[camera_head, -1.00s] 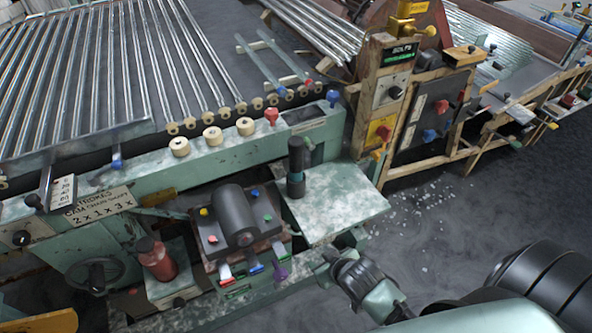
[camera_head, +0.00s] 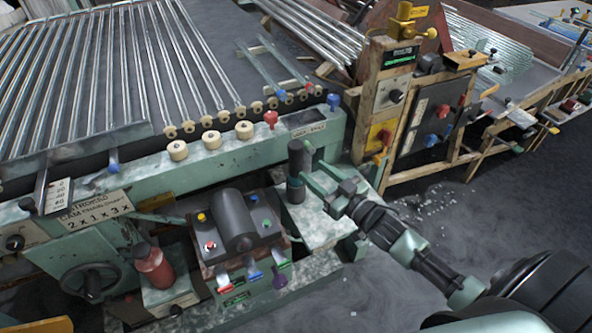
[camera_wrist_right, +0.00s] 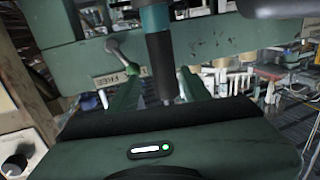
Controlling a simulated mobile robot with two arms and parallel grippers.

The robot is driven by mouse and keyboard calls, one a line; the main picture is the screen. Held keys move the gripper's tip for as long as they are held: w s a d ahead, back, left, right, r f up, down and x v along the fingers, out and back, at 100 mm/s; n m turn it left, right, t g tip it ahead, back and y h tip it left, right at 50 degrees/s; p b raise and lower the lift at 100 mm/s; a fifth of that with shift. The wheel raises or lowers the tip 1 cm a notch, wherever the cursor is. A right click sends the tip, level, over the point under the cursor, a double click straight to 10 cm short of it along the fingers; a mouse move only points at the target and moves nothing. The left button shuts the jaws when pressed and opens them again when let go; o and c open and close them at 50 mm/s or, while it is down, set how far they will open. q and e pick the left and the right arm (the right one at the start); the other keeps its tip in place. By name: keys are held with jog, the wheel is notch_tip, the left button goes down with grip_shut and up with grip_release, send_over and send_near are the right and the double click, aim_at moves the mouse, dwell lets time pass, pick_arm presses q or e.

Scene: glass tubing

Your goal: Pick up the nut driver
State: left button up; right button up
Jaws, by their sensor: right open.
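The nut driver seems to be the dark upright cylinder with a teal band (camera_head: 296,165), standing on the pale green shelf (camera_head: 330,222) of the machine. It also shows in the right wrist view (camera_wrist_right: 162,65), upright and lined up between the two green fingers. My right gripper (camera_head: 309,166) is open, with its fingertips at the cylinder's right side in the head view. I cannot tell whether either finger touches it. My left gripper is not in view.
A block with a dark roller (camera_head: 233,220) and coloured knobs sits left of the cylinder. A green rail with cream rollers (camera_head: 211,136) and a red knob (camera_head: 270,118) runs behind it. A wooden control post (camera_head: 383,100) stands to the right. Open floor lies at lower right.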

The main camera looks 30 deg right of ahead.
aim_at(301, 162)
jog(key=shift+w+r, duration=0.25)
jog(key=shift+w, duration=0.1)
jog(key=x, duration=0.4)
jog(key=p+x, duration=0.1)
jog(key=x, duration=0.2)
jog(key=shift+a+f, duration=0.1)
jog(key=shift+a, duration=0.3)
grip_shut()
